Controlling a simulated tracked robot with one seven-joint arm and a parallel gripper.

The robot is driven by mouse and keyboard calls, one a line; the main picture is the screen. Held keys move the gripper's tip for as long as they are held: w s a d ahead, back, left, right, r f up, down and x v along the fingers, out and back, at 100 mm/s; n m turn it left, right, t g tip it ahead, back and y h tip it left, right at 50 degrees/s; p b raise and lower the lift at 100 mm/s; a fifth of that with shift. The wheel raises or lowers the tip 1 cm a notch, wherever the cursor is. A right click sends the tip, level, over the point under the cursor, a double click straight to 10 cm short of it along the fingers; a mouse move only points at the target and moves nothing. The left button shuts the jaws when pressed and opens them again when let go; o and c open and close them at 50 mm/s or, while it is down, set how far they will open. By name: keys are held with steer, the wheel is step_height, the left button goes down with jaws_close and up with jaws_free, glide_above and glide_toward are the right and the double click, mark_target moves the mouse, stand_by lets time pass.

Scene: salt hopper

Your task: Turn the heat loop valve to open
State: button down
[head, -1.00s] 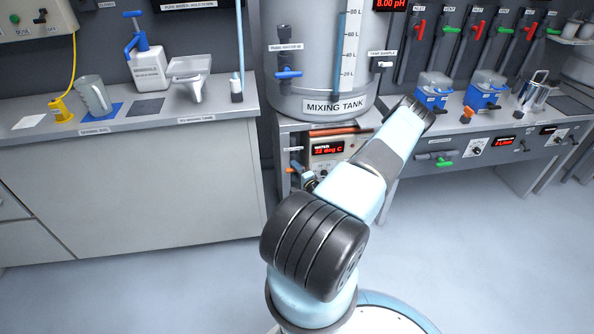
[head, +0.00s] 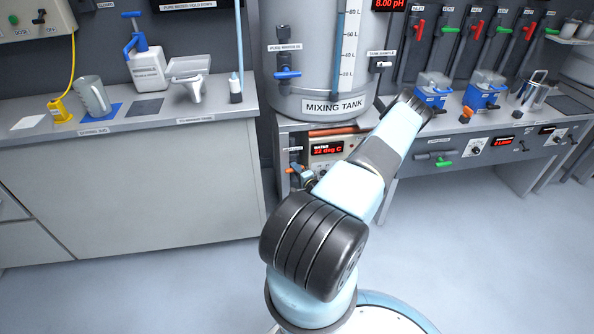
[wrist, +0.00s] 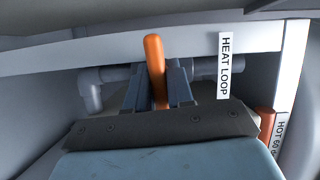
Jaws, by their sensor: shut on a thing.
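The heat loop valve's orange handle (wrist: 155,72) stands between the two grey fingers of my gripper (wrist: 160,88) in the wrist view. My gripper is shut on the handle. The handle lies across the grey pipe (wrist: 205,70) behind it, and its tip sticks out past the fingers. The valve body is hidden by the fingers. A white HEAT LOOP label (wrist: 224,66) is right of the handle. In the head view the orange handle (head: 296,170) shows small under the mixing tank, with my gripper (head: 305,178) partly hidden by my arm.
The mixing tank (head: 330,85) stands above the valve recess. A red water display (head: 327,149) reads about 22 deg C. In the wrist view a second orange part (wrist: 265,122) sits by a HOT label (wrist: 279,133) at the right. The left counter (head: 130,170) is close by; the floor is clear.

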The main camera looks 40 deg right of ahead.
steer(key=n, duration=0.1)
steer(key=n+g, duration=0.1)
steer(key=n, duration=0.1)
steer(key=shift+a+f+n+g, duration=0.15)
steer(key=shift+a+n+g, duration=0.15)
steer(key=shift+a, duration=0.1)
steer(key=n+g+h, duration=0.1)
steer(key=n+g, duration=0.1)
steer(key=n, duration=0.2)
steer(key=shift+s, duration=0.1)
steer(key=n+h, duration=0.1)
steer(key=n+g+h, duration=0.1)
steer(key=n, duration=0.1)
steer(key=shift+d+g, duration=0.15)
steer(key=shift+g, duration=0.15)
steer(key=shift+d+n+g+h, duration=0.15)
steer(key=shift+n+g+h, duration=0.35)
steer(key=shift+n, duration=0.4)
steer(key=c, duration=1.1)
jaws_free()
